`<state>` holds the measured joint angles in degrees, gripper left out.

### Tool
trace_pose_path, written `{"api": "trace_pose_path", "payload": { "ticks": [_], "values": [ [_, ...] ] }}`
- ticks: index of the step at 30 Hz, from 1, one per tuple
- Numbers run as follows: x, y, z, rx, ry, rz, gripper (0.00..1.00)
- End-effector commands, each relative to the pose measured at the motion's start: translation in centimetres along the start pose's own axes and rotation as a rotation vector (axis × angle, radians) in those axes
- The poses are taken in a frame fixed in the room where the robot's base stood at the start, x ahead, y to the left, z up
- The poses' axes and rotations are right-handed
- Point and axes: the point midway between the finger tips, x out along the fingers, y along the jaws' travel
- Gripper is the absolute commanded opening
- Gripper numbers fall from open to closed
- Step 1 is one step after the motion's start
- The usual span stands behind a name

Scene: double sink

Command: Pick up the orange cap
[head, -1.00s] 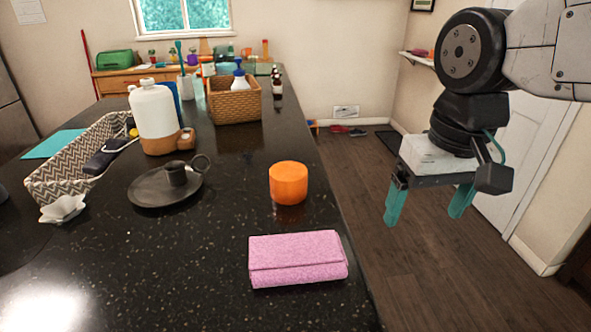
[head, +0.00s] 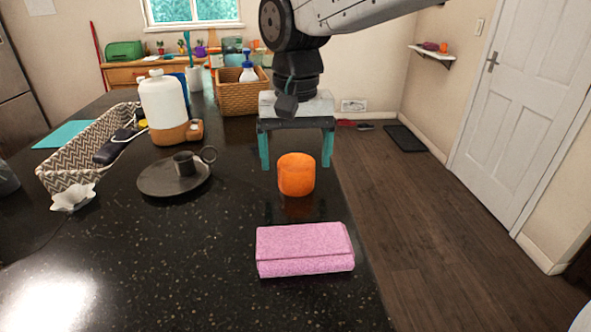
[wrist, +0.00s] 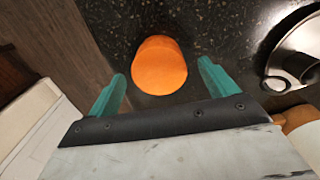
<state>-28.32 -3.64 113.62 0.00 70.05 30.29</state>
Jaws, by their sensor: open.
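The orange cap (head: 296,175) is a short round cylinder standing on the black speckled counter (head: 215,245) near its right edge. My gripper (head: 296,165) is open, with teal fingers pointing down, just behind and above the cap in the head view. In the wrist view the cap (wrist: 159,65) lies ahead of and between the two spread fingers of my gripper (wrist: 163,88). The fingers do not appear to touch it. Nothing is held.
A pink wallet (head: 305,252) lies in front of the cap. A dark candle holder (head: 170,178) stands to its left. A white and brown bottle (head: 165,105), a patterned basket (head: 85,158) and a wicker basket (head: 240,98) stand farther off. Right of the counter is open floor (head: 400,215).

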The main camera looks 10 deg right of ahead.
Motion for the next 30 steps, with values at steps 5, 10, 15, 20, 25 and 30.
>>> {"api": "trace_pose_path", "payload": {
  "ticks": [5, 10, 15, 20, 25, 30],
  "values": [
    [2.5, 0.1, 0.1, 0.0, -0.002, 0.001, 0.85],
    [3.2, 0.1, 0.1, 0.0, 0.0, 0.0, 0.85],
    [3.1, 0.1, 0.1, 0.0, 0.001, 0.0, 0.77],
    [3.1, 0.1, 0.1, 0.0, 0.001, 0.0, 0.39],
    [3.1, 0.1, 0.1, 0.0, 0.001, 0.0, 0.38],
    [3.1, 0.1, 0.1, 0.0, 0.001, 0.0, 0.38]
  ]
}}
